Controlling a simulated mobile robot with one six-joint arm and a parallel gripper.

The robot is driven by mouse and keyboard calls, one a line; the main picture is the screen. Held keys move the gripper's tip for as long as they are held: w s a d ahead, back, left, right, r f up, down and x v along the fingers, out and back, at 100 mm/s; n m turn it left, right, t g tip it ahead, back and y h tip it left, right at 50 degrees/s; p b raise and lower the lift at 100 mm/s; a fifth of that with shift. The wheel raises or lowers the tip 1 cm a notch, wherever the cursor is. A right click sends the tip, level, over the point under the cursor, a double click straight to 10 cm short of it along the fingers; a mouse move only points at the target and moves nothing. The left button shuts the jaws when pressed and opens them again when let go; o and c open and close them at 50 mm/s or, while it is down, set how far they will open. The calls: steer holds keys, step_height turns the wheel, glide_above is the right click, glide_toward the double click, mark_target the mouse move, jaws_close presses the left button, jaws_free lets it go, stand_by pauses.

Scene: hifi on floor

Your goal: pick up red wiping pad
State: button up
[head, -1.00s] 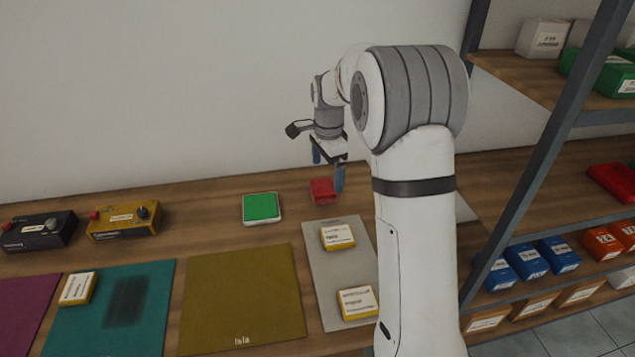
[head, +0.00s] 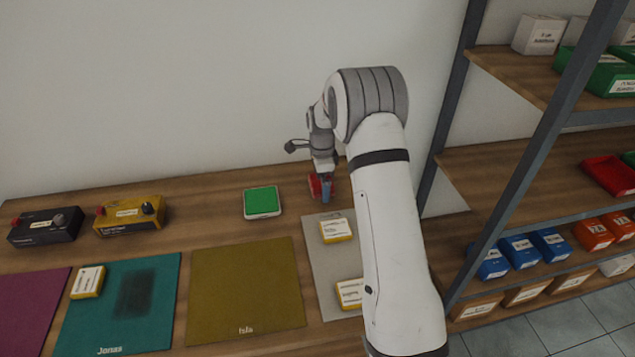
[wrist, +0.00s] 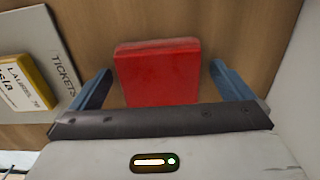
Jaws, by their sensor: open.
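The red wiping pad (wrist: 158,75) is a red block on the wooden bench, seen near the top middle of the wrist view. My gripper (wrist: 156,85) is open, with one blue finger on each side of the pad and a visible gap on both sides. In the head view the red pad (head: 314,187) shows beside the fingers of my gripper (head: 325,187), which partly cover it. I cannot tell how far down the fingertips reach beside the pad.
A green pad on a white base (head: 262,202) sits left of my gripper. A grey mat (head: 322,262) with yellow-and-white boxes (head: 336,230) lies in front. The wall is close behind, and a shelf rack (head: 520,165) stands right.

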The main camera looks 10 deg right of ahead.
steer(key=c, duration=1)
step_height(320, 180, up, 10)
steer(key=shift+b, duration=1.25)
steer(key=o, duration=0.4)
steer(key=shift+c, duration=1.2)
steer(key=shift+f, duration=0.1)
steer(key=shift+c, duration=0.4)
